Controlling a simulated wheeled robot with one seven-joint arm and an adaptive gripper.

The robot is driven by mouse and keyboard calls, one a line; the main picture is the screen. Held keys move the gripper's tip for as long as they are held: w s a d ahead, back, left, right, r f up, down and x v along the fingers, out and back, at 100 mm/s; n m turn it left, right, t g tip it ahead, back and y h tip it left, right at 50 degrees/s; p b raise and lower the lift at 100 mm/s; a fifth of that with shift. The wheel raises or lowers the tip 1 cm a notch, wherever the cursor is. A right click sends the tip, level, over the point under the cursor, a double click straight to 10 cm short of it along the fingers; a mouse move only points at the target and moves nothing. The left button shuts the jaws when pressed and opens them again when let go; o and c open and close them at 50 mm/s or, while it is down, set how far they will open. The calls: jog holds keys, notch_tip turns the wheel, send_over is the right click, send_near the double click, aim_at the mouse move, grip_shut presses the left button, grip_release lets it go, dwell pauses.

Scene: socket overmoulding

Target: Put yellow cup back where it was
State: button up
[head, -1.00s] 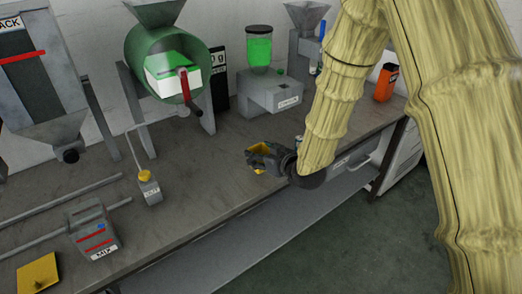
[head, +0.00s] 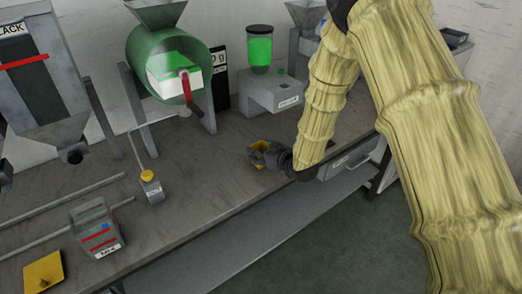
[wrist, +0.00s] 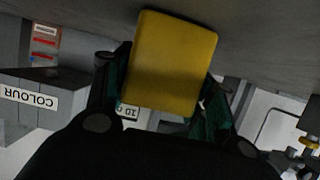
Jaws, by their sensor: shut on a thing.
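The yellow cup (wrist: 172,62) is between the two fingers of my gripper in the wrist view, where its flat yellow face shows. In the head view my gripper (head: 262,152) is shut on the yellow cup (head: 257,157), over the right part of the bench near its front edge. The gripper hides much of the cup there. I cannot tell whether the cup touches the bench top.
A grey machine with a green container (head: 272,92) stands behind my gripper. A green drum (head: 150,50), a yellow-capped bottle (head: 151,187), a box marked MIX (head: 96,228) and a yellow plate (head: 43,270) are to the left. The bench (head: 205,180) is clear left of the gripper.

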jog(key=shift+f, duration=0.15)
jog(key=o, duration=1.1)
jog(key=shift+s+d+r, duration=0.1)
jog(key=shift+r, duration=0.15)
jog(key=b+v, duration=0.1)
jog(key=v, duration=1)
jog(key=shift+s+d+r+b, duration=0.15)
jog(key=shift+s+b, duration=0.25)
